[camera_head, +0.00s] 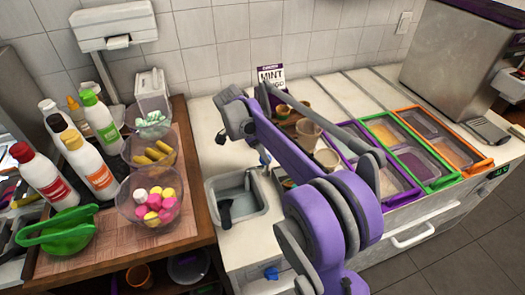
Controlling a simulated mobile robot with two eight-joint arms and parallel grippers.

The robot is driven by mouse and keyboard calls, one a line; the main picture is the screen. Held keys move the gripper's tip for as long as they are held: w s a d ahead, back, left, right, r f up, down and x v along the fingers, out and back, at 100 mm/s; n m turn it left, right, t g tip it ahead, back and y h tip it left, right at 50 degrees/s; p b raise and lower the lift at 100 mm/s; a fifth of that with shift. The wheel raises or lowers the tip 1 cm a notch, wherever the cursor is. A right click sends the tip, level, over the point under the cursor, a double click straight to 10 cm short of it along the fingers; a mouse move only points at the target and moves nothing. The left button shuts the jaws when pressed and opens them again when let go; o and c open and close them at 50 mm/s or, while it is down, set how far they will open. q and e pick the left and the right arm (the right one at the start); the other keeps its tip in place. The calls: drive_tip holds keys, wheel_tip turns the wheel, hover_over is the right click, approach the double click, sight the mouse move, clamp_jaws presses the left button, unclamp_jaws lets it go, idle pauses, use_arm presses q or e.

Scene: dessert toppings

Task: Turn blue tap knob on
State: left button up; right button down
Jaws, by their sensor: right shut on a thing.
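A grey sink (264,208) is set in the white counter at the picture's middle. A small blue piece (265,158), seemingly the blue tap knob, shows at the sink's back right edge. It is too small for me to tell how it is turned. My purple and grey right arm rises in front of the counter. Its grey end, seemingly my right gripper (229,124), is above and left of the blue piece. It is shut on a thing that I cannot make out. My left gripper is not in view.
A dark item (226,214) lies in the sink. A second blue piece (271,273) is low on the counter front. At left, bowls of toppings (150,206) and bottles (38,172) crowd a wooden table. Framed trays (440,183) fill the counter at right.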

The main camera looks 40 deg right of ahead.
drive_tip(key=shift+c, duration=1.4)
unclamp_jaws()
drive_tip(key=v, duration=1)
drive_tip(key=shift+a+r+p, duration=0.15)
drive_tip(key=shift+r+p, duration=0.2)
drive_tip(key=shift+p, duration=0.05)
